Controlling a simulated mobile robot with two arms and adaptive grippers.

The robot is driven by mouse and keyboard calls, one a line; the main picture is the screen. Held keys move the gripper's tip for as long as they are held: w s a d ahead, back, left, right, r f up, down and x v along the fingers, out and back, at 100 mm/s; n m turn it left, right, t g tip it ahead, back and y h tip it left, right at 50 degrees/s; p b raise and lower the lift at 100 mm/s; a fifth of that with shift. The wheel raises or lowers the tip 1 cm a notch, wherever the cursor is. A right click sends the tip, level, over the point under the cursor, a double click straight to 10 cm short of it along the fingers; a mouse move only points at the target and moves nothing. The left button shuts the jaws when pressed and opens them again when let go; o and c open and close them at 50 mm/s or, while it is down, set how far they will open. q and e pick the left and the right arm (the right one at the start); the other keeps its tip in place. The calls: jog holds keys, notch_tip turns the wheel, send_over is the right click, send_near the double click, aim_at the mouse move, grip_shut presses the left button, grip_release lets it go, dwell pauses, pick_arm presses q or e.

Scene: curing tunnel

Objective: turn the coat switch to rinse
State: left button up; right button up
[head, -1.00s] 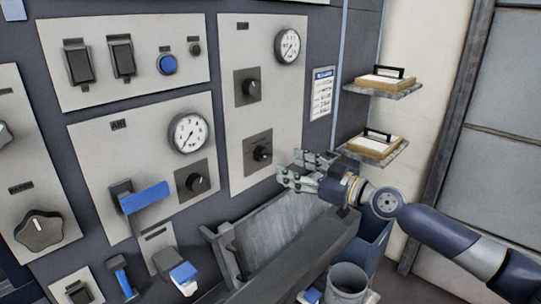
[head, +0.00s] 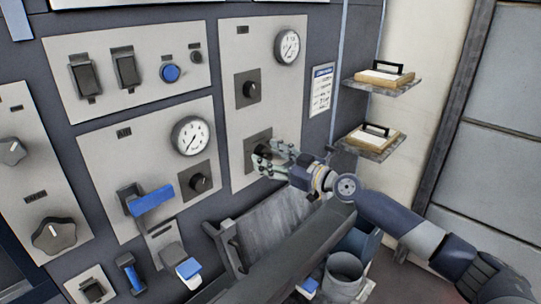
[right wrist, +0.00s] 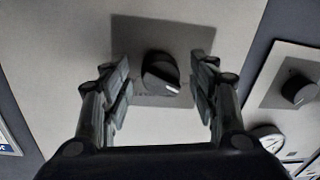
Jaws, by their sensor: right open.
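The rotary switch in front of my right gripper is a dark round knob with a white pointer mark (right wrist: 160,75) on a grey square plate (right wrist: 185,40). I cannot read its label, nor which position the pointer marks. In the head view its plate (head: 256,141) shows low on the tall light panel, with the knob mostly hidden by the fingers. My right gripper (head: 266,158) is open at this plate. In the right wrist view, its fingers (right wrist: 162,88) stand on either side of the knob, with gaps visible. My left gripper is not in view.
Another knob (head: 247,89) and a gauge (head: 287,46) sit higher on the same panel. The neighbouring panel has a knob (head: 199,182), a gauge (head: 190,136) and a blue-handled lever (head: 151,200). A sloping metal trough (head: 275,232) lies below my right arm. Shelves (head: 381,87) hang at right.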

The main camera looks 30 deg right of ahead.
jog(key=c, duration=1.1)
